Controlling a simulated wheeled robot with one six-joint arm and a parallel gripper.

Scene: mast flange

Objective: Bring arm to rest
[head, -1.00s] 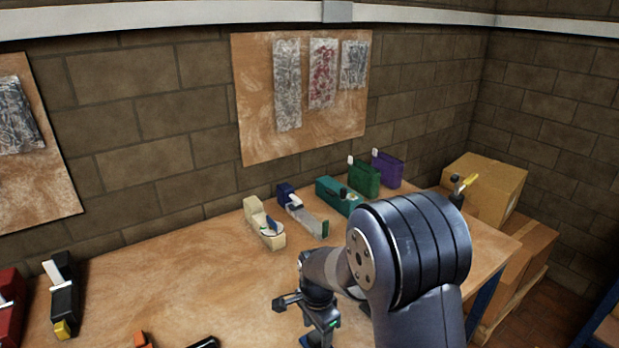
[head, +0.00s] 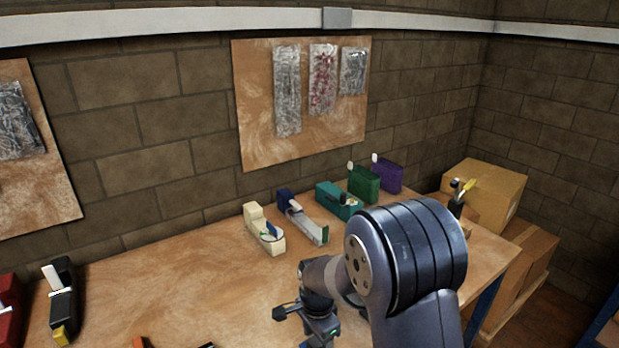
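My arm rises from the bottom edge, right of centre, with its large dark joint in front of the workbench (head: 180,290). My gripper (head: 302,326) hangs low over the bench at the bottom centre, partly cut by the picture's edge. No object shows in it. Its fingertips are not clear enough to tell whether it is open or shut. The cream tape dispenser (head: 262,232) and a dark blue stapler-like tool (head: 300,217) stand on the bench behind my gripper, apart from it.
A teal device (head: 335,198), a green box (head: 364,184) and a purple box (head: 388,175) line the back. A black tool (head: 62,300) and a red one (head: 8,315) stand at left. Cardboard boxes (head: 488,190) are at right. The bench's left middle is clear.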

